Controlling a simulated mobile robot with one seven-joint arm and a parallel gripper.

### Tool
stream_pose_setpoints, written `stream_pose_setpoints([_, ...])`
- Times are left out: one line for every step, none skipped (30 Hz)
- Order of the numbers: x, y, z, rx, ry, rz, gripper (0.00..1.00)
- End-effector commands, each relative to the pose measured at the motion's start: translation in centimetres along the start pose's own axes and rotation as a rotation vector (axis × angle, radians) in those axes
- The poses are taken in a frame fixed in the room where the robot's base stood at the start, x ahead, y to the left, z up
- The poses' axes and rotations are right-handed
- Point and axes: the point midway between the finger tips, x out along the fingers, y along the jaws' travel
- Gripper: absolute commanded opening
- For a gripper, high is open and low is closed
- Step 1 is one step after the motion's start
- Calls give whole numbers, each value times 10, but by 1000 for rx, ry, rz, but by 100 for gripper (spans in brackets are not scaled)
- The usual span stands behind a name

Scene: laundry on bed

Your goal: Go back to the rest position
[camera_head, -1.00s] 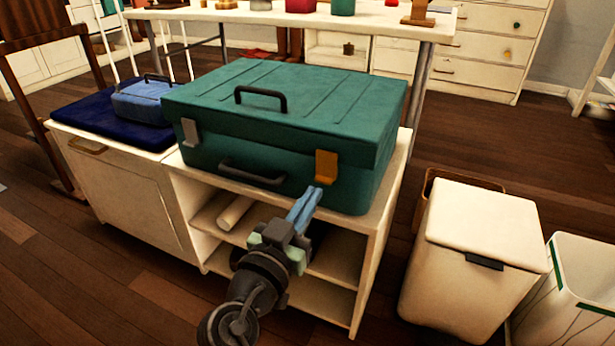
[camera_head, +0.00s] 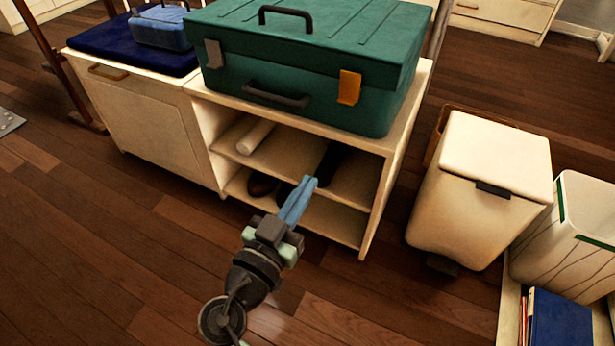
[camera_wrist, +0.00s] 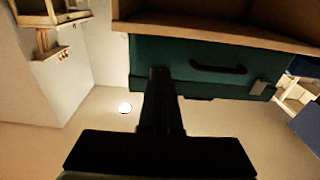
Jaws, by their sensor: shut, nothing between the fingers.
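My gripper (camera_head: 297,200) has blue fingers, which are together and empty. In the head view it is in front of the low white shelf unit (camera_head: 373,215), with the fingertips pointing up and towards its open shelves. In the wrist view the gripper (camera_wrist: 159,75) is a dark shape in the middle, fingers together. The green case (camera_head: 300,65), with dark handles, a grey latch and an orange latch, lies shut on top of the unit. The case also shows in the wrist view (camera_wrist: 225,72).
A small blue case (camera_head: 160,28) lies on a dark blue cushion (camera_head: 90,48) at the left. A white lidded bin (camera_head: 470,205) and an open white bin (camera_head: 570,225) stand at the right. A blue book (camera_head: 560,322) is in a low box. The wooden floor at front left is clear.

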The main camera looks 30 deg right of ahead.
Motion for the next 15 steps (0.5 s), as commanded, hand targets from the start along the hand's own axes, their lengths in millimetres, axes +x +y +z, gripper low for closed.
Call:
stream_pose_setpoints([0, 0, 0, 0, 0, 0, 0])
stream_pose_setpoints([0, 0, 0, 0, 0, 0, 0])
stream_pose_setpoints([0, 0, 0, 0, 0, 0, 0])
stream_pose_setpoints([0, 0, 0, 0, 0, 0, 0])
stream_pose_setpoints([0, 0, 0, 0, 0, 0, 0])
stream_pose_setpoints([0, 0, 0, 0, 0, 0, 0])
stream_pose_setpoints([0, 0, 0, 0, 0, 0, 0])
stream_pose_setpoints([0, 0, 0, 0, 0, 0, 0])
stream_pose_setpoints([0, 0, 0, 0, 0, 0, 0])
stream_pose_setpoints([0, 0, 0, 0, 0, 0, 0])
stream_pose_setpoints([0, 0, 0, 0, 0, 0, 0])
stream_pose_setpoints([1, -1, -3, 2, -1, -1, 0])
stream_pose_setpoints([1, -2, -7, 6, -2, -4, 0])
stream_pose_setpoints([2, -3, -13, 12, -4, -8, 0])
stream_pose_setpoints([4, -7, -26, 25, -9, -18, 0])
